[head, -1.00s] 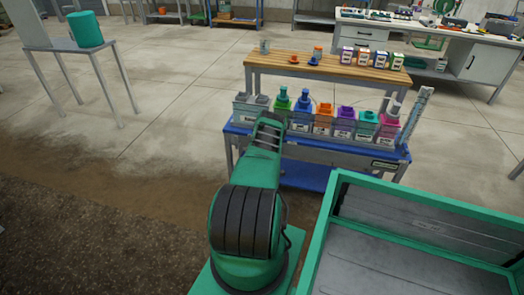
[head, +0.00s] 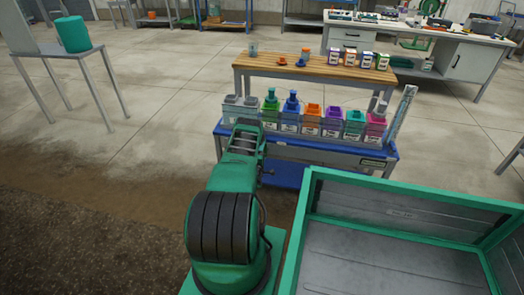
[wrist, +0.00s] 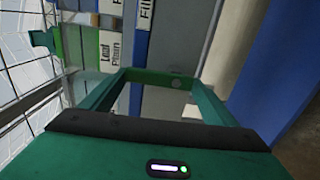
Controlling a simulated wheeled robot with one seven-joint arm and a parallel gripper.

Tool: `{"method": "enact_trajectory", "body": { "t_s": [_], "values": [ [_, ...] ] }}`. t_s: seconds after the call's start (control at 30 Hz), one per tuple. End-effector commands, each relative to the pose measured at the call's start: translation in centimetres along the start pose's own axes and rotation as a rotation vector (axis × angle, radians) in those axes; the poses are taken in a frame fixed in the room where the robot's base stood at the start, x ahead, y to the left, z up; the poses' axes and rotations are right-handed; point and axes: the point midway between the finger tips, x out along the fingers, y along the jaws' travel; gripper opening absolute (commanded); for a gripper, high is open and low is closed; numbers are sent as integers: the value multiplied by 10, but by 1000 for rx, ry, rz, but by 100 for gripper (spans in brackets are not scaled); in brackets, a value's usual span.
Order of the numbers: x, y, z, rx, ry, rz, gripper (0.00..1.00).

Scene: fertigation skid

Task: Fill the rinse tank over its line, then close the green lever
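The blue skid bench (head: 230,132) carries a row of small labelled tanks. A grey double container (head: 240,108) stands at the left end. Next to it are a tank with a green top (head: 270,104) and one with a blue top (head: 291,104). Labels are too small in the head view to tell which is the rinse tank, and its level cannot be read. My gripper (wrist: 160,80) shows in the wrist view with its two green fingers well apart. A green bar lies across between the tips; I cannot tell whether they touch it. My arm hides the fingers in the head view.
A wooden table (head: 320,68) with small boxes and cups stands behind the bench. A green-framed bin (head: 400,180) is at the right front. A clear upright tube (head: 401,115) stands at the bench's right end. The floor to the left is open.

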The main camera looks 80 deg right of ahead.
Motion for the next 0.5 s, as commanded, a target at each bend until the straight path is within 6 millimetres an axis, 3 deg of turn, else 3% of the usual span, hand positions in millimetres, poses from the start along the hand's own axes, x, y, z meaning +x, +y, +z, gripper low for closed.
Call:
{"method": "enact_trajectory", "body": {
  "t_s": [0.33, 0.5],
  "values": [
    [1, 1, 1, 4, -2, 2, 92],
    [-13, 0, 3, 6, -5, 1, 92]
  ]
}}
